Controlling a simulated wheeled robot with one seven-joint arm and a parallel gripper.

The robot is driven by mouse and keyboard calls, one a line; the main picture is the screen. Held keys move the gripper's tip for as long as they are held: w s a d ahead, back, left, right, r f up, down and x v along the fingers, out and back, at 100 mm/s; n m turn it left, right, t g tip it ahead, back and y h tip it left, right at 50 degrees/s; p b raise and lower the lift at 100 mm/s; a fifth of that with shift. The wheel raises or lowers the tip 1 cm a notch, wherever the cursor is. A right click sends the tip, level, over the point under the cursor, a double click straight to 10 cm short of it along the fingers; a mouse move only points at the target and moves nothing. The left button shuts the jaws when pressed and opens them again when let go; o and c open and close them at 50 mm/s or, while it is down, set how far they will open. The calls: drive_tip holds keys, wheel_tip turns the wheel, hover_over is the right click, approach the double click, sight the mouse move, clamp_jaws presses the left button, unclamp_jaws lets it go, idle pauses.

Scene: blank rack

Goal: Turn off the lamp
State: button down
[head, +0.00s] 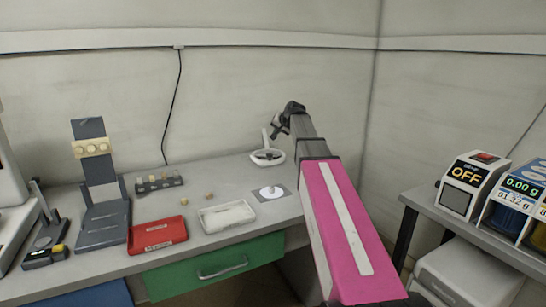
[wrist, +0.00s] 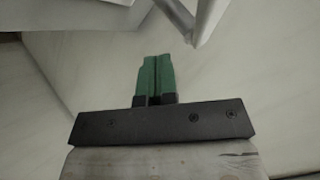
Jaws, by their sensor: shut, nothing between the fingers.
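The lamp seems to be the pale fixture (head: 267,156) at the back of the bench, with a rounded ring-like part and a short upright; its switch cannot be made out. My gripper (head: 276,130) is small and dark at the end of my arm, just above and beside this fixture. In the wrist view, the green fingertips of my gripper (wrist: 155,58) are together with nothing between them. A pale angular structure (wrist: 205,18) crosses the top of that view, close beyond the fingertips. I cannot tell whether they touch it, or whether the lamp is lit.
On the bench are a red tray (head: 157,234), a white tray (head: 227,216), a small rack (head: 158,183) and a white disc on a plate (head: 271,192). A dark stand (head: 98,175) is at left. Devices, one reading OFF (head: 468,178), stand on the right table.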

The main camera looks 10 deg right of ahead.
drive_tip(key=shift+f, duration=0.15)
drive_tip(key=shift+w+f, duration=0.15)
drive_tip(key=shift+f, duration=2)
drive_tip(key=shift+w+f, duration=0.1)
drive_tip(key=shift+f, duration=2.05)
drive_tip(key=shift+a+f, duration=0.1)
drive_tip(key=shift+f, duration=0.05)
drive_tip(key=shift+f, duration=0.25)
drive_tip(key=shift+f, duration=0.25)
drive_tip(key=shift+r, duration=0.1)
drive_tip(key=shift+r, duration=0.6)
